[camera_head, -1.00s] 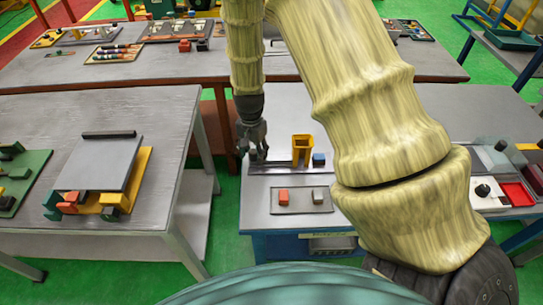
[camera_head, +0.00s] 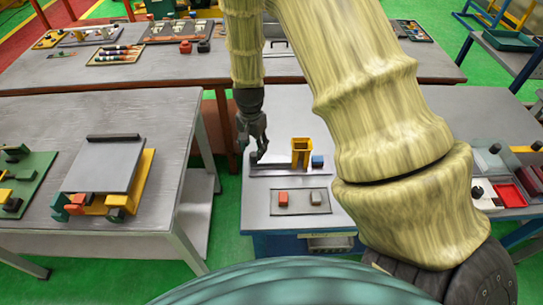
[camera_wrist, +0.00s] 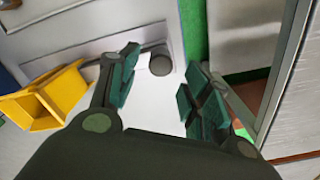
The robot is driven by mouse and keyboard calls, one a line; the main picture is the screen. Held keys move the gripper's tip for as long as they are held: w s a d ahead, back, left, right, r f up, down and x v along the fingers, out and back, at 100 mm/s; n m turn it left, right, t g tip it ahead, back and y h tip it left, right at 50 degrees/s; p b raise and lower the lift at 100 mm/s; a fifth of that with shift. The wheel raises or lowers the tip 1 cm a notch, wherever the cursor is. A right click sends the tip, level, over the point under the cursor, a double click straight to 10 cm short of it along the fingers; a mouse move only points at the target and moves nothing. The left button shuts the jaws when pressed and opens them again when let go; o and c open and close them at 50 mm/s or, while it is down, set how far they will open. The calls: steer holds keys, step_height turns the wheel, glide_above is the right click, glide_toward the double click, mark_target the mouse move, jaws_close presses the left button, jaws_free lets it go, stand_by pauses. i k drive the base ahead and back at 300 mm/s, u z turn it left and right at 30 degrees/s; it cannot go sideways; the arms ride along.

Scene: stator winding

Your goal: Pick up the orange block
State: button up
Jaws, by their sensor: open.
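The orange block (camera_head: 283,198) lies on a small grey tray (camera_head: 300,211) on the middle table in the head view, left of a grey block (camera_head: 316,198). My gripper (camera_head: 254,151) is open and points down, behind and to the left of that tray, near the left end of a grey strip. It stays apart from the orange block. In the wrist view my gripper's fingers (camera_wrist: 161,90) are spread with nothing held. A white patch and a dark round piece (camera_wrist: 160,64) show beyond them. The orange block does not show in the wrist view.
A yellow holder (camera_head: 301,151) and a blue block (camera_head: 318,161) stand behind the tray; the holder also shows in the wrist view (camera_wrist: 40,98). The left table (camera_head: 130,105) carries a grey plate assembly with another orange-red piece. My arm hides part of the middle table.

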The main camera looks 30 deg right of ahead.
mark_target(283, 196)
steer(key=k, duration=1)
